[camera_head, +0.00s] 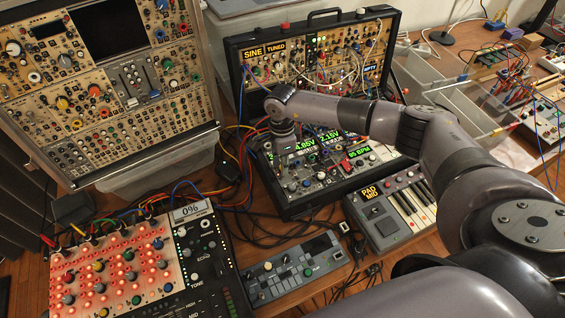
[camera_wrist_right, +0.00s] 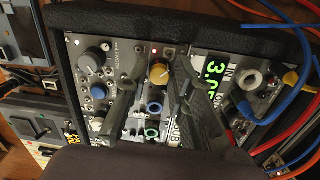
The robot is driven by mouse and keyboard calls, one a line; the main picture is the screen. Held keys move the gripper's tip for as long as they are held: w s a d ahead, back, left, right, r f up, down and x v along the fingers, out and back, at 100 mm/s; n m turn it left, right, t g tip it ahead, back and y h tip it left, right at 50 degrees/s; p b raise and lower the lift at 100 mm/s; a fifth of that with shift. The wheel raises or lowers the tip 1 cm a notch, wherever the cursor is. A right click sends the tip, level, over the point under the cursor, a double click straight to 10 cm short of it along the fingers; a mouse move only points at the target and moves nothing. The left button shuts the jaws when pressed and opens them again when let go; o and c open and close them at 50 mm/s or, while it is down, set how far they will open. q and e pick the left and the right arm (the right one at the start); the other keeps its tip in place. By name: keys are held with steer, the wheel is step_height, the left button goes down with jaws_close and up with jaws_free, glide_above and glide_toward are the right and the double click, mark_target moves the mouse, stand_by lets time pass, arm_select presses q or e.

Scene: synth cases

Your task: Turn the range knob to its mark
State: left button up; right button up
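A yellow-orange knob (camera_wrist_right: 159,73) with a pale pointer line sits on a module panel in the right wrist view. I cannot read a label that tells whether it is the range knob, and I cannot make out its mark. My right gripper (camera_wrist_right: 162,70) is open, with one dark finger on each side of this knob. I see no clear contact. In the head view my right arm reaches in from the right, and its gripper (camera_head: 284,142) points down at the left part of the lower case panel (camera_head: 318,189). The knob is hidden there. My left gripper is not in view.
Blue and red cables (camera_wrist_right: 285,85) hang right of the fingers, near a green display (camera_wrist_right: 213,68). A grey knob (camera_wrist_right: 97,54) and a blue knob (camera_wrist_right: 98,91) stand left. A small keyboard (camera_head: 385,228) and a lit red panel (camera_head: 118,270) stand in front.

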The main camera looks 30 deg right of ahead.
jaws_close()
steer(key=shift+m, duration=0.4)
steer(key=m+b, duration=0.1)
steer(key=m, duration=0.1)
steer(key=shift+m+b, duration=0.3)
steer(key=shift+m, duration=0.1)
steer(key=m+b, duration=0.1)
steer(key=m, duration=0.3)
steer(key=shift+d+m, duration=0.1)
steer(key=shift+m, duration=0.2)
steer(key=m, duration=0.4)
steer(key=shift+m+b, duration=0.3)
steer(key=shift+b, duration=0.1)
steer(key=m, duration=0.4)
steer(key=shift+r+m+t, duration=0.1)
steer(key=shift+m+t, duration=0.2)
steer(key=shift+m, duration=0.4)
